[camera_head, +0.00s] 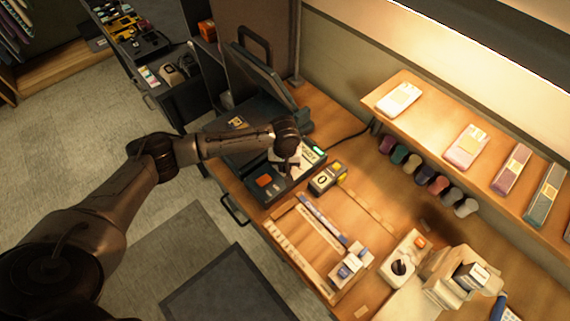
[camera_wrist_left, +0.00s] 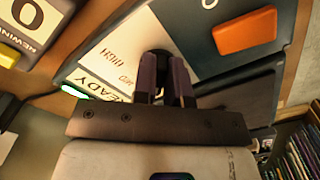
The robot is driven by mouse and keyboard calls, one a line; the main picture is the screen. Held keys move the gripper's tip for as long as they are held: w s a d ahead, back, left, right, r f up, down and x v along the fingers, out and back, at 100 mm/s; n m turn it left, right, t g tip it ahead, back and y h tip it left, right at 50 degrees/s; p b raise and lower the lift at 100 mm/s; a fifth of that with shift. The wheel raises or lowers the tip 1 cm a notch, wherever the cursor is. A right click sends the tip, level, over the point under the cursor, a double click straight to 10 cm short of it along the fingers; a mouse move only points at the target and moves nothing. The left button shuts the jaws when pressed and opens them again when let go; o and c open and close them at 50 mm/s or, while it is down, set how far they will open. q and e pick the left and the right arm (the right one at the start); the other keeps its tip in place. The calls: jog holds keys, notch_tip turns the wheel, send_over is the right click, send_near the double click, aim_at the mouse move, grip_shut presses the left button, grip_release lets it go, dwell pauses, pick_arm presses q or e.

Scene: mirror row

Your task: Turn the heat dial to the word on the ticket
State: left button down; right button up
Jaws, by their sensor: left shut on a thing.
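The heat press (camera_head: 255,191) is a dark machine with a raised lid on the bench. Its white dial panel (camera_wrist_left: 125,45) carries printed words, among them what reads as HIGH, upside down, and READY. My left gripper (camera_head: 287,166) is over this panel. In the left wrist view its fingers (camera_wrist_left: 166,74) are closed around a dark dial (camera_wrist_left: 155,57), mostly hidden between them. I cannot tell which word the dial points to. No ticket with a readable heat word shows. My right gripper is in neither view.
An orange button (camera_head: 264,181) and a lit green lamp (camera_head: 318,149) are on the press. A yellow-grey counter (camera_head: 328,178) showing 0 stands just right of it. A wooden frame (camera_head: 297,248) lies in front. A shelf (camera_head: 400,78) with several boxes runs along the wall.

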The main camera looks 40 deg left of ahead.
pick_arm(q)
jog(key=shift+r+p, duration=0.15)
jog(key=shift+p, duration=0.4)
jog(key=m+p, duration=0.1)
jog(key=p, duration=0.1)
jog(key=m+p, duration=0.1)
jog(key=m, duration=0.1)
jog(key=shift+s+a+r+p, duration=0.1)
jog(key=shift+a+r+p, duration=0.05)
jog(key=shift+p, duration=0.2)
jog(key=m+p, duration=0.2)
jog(key=m, duration=0.1)
jog(key=shift+a+m+p, duration=0.15)
jog(key=shift+m+p, duration=0.25)
jog(key=shift+f+m+p, duration=0.25)
jog(key=shift+m+p, duration=0.15)
jog(key=shift+m, duration=0.5)
jog(key=shift+a, duration=0.1)
